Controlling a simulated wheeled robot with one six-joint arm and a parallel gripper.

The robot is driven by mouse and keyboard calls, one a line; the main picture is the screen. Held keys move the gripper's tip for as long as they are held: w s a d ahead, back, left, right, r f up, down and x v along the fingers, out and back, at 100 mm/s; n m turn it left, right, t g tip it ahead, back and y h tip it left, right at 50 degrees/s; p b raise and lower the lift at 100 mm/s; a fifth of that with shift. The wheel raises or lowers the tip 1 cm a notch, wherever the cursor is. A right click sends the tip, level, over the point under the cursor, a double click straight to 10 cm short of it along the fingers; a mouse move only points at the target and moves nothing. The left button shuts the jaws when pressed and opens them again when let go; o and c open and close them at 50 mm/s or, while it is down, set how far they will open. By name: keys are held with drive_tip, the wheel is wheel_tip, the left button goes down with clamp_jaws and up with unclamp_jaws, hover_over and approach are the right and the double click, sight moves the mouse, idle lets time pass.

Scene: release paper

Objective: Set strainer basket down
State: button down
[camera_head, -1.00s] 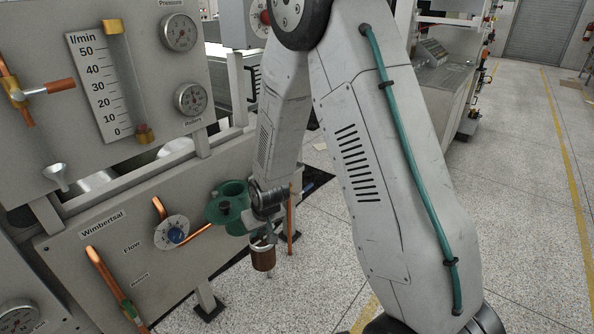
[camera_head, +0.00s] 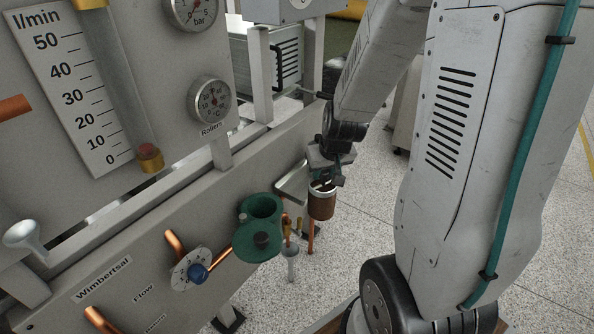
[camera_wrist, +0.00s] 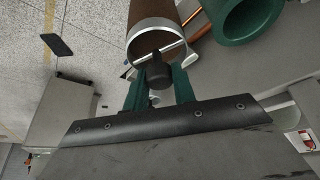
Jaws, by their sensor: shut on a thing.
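The strainer basket (camera_head: 322,204) is a brown mesh cylinder with a pale metal rim and a bar across its top. My gripper (camera_head: 328,178) is shut on the basket's top and holds it upright in the air. In the wrist view, my gripper's green fingers (camera_wrist: 158,78) close on a dark knob at the bar, and the basket (camera_wrist: 150,22) extends beyond them. The green strainer housing (camera_head: 264,206) stands open to the left of the basket, with its round green lid (camera_head: 258,243) swung to the front. The housing also shows in the wrist view (camera_wrist: 237,25).
A shallow metal tray (camera_head: 294,184) sits by the panel, just left of the basket. Copper pipes (camera_head: 311,237) stand below the basket. A flow dial with a blue knob (camera_head: 197,273) is on the panel at left. Open speckled floor lies to the right.

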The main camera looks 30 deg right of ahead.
drive_tip(key=w+d+f, duration=0.1)
drive_tip(key=w+f, duration=0.1)
drive_tip(key=w, duration=0.6)
drive_tip(key=w+d+f, duration=0.1)
drive_tip(key=w+f, duration=0.1)
drive_tip(key=w, duration=0.6)
drive_tip(key=shift+w+d+f, duration=0.15)
drive_tip(key=shift+d+f, duration=0.2)
drive_tip(key=shift+d, duration=0.05)
drive_tip(key=shift+f, duration=0.1)
drive_tip(key=c, duration=1.1)
unclamp_jaws()
drive_tip(key=shift+c, duration=0.2)
